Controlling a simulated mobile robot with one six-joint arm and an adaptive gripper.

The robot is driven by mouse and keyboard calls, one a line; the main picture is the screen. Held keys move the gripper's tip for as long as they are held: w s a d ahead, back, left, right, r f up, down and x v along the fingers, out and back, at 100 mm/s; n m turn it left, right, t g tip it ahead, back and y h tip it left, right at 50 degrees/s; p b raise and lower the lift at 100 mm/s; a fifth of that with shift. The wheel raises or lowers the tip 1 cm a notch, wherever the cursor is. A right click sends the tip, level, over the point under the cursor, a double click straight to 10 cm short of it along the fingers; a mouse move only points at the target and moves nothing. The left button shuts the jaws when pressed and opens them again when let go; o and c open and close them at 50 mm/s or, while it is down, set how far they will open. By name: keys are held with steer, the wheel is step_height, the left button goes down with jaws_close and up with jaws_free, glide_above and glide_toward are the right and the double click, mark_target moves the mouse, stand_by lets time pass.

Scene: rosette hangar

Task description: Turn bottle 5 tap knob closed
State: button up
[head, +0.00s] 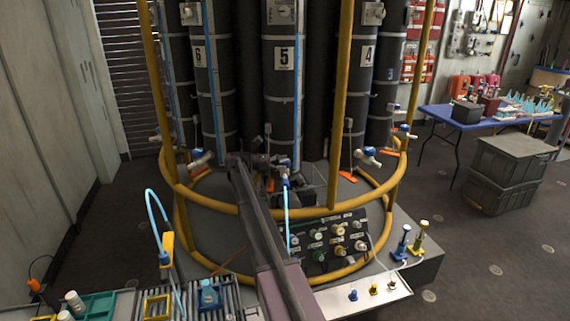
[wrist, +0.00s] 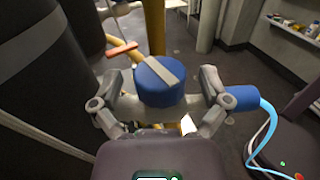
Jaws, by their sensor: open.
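Bottle 5 (head: 284,95) is a tall dark cylinder with a "5" label, standing in the middle of the rack. Its tap sits low on the front, partly hidden by my arm in the head view. The tap knob (wrist: 160,82) is a round blue cap with a grey bar across its top. My gripper (wrist: 158,98) is open, with one finger on each side of the knob; I cannot tell whether they touch it. A blue fitting (wrist: 240,98) with a light-blue hose (wrist: 268,125) lies just right of the right finger.
Yellow rails (head: 342,100) stand around the bottles. Neighbouring bottles 6 (head: 205,95) and 4 (head: 361,75) have similar taps. A valve panel (head: 325,243) lies below the tap. A blue table (head: 440,112) and grey crates (head: 510,160) stand at the right.

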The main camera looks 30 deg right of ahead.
steer(key=v, duration=0.7)
stand_by(0.4)
steer(key=s+a+n+t+h, duration=0.3)
steer(key=s+a+n+t, duration=0.3)
steer(key=t, duration=0.7)
steer(key=a+n, duration=0.2)
steer(key=n, duration=0.1)
steer(key=shift+s+r+t, duration=0.25)
steer(key=shift+t, duration=0.05)
steer(key=shift+d, duration=0.1)
steer(key=d, duration=0.4)
steer(key=w+d, duration=0.1)
steer(key=d, duration=0.4)
steer(key=w+d, duration=0.1)
steer(key=d, duration=0.3)
steer(key=shift+d, duration=0.25)
